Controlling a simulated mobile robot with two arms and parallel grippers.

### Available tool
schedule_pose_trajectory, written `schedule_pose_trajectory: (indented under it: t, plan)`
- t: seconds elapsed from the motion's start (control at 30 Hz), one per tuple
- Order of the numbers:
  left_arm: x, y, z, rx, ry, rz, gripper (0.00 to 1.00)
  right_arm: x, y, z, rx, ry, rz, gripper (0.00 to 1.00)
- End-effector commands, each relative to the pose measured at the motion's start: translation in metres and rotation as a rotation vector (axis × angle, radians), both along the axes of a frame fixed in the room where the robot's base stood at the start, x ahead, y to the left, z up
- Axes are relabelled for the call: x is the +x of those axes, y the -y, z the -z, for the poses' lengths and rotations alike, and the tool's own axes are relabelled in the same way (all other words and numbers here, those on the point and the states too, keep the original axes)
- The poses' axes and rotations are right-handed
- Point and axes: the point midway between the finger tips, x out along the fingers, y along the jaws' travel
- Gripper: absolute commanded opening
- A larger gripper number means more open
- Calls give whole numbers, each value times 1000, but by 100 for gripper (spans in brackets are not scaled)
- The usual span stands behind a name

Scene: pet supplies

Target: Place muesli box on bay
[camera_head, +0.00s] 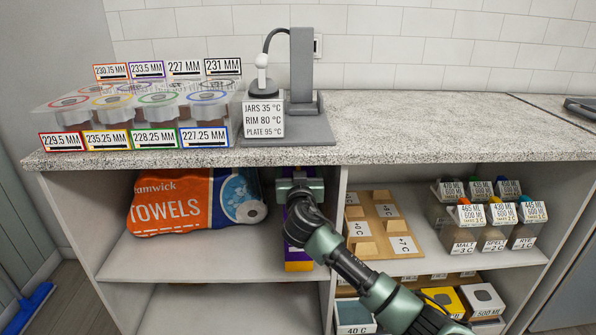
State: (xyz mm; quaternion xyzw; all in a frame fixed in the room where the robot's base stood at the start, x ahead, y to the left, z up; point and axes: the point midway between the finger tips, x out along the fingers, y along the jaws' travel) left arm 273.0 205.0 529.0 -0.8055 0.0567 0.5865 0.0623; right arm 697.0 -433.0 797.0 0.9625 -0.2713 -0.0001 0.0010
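A tall purple box with a yellow-orange lower band (298,266), probably the muesli box, stands upright in the left shelf compartment, beside the middle divider. My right arm reaches in from the lower right, and its gripper (300,184) is at the top of this box, covering most of its upper part. The fingertips are hidden, so I cannot tell whether they grip the box. My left gripper is out of view.
An orange towels pack (175,205) lies left of the box. Right of the divider are a wooden board (385,228) with labelled blocks and several labelled jars (465,222). The countertop (420,130) above holds a jar rack (140,112) and a grey stand (302,75); its right part is mostly clear.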

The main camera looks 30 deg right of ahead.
Motion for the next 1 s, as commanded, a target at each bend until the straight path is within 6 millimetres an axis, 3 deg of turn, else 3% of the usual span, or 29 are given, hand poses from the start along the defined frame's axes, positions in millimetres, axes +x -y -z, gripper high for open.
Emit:
schedule_pose_trajectory:
  t: [0.37,0.4,0.43,0.83,1.0]
  plan:
    - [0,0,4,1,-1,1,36,0,0,1,-1,4,-1,4]
    - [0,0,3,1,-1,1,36,0,0,2,0,0,-1,88]
    - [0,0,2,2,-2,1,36,0,0,2,0,0,0,97]
    - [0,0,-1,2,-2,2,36,-1,-1,0,1,-1,-1,99]
    - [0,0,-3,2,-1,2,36,-23,-16,1,4,-1,-4,99]
